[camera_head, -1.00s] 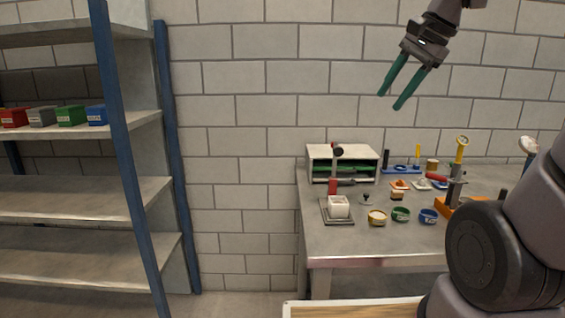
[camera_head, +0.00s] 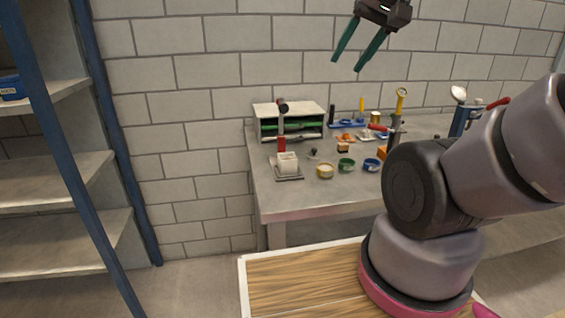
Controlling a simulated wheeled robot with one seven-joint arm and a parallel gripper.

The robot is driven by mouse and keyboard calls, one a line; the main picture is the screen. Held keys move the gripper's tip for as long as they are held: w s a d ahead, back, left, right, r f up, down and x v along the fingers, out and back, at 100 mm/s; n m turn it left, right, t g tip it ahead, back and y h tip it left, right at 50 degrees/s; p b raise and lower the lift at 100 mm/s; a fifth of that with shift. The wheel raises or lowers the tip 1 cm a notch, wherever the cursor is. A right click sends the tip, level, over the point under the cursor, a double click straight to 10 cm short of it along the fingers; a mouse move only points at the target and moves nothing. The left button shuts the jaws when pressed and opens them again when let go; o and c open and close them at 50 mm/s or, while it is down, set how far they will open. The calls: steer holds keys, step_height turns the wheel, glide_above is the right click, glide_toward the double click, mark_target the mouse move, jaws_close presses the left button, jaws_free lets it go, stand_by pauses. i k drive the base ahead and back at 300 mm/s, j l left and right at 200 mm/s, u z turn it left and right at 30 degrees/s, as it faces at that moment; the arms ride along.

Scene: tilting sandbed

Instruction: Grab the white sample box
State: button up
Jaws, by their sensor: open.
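A small white box (camera_head: 287,163), which looks like the white sample box, sits on a dark square plate (camera_head: 291,177) near the front left corner of the workbench (camera_head: 325,205). My gripper (camera_head: 347,62) is at the top of the view, with its two green fingers apart and pointing down and to the left. It is open and empty. It appears high in front of the brick wall, well above the bench and apart from the box.
Behind the box are a red-handled tool (camera_head: 281,130) and a white case with green drawers (camera_head: 290,121). A blue-posted shelf (camera_head: 65,190) is at the left.

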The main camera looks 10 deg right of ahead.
mark_target(287, 161)
steer(key=j+z, duration=0.1)
steer(key=j, duration=0.3)
steer(key=k+j+z, duration=0.1)
steer(key=j, duration=0.3)
steer(key=j+z, duration=0.1)
steer(key=j, duration=0.3)
steer(key=k+j+z, duration=0.15)
steer(key=j, duration=0.25)
steer(key=k+j+z, duration=0.1)
steer(key=j, duration=0.3)
steer(key=k+j+z, duration=0.1)
steer(key=j, duration=0.3)
steer(key=i+j, duration=0.25)
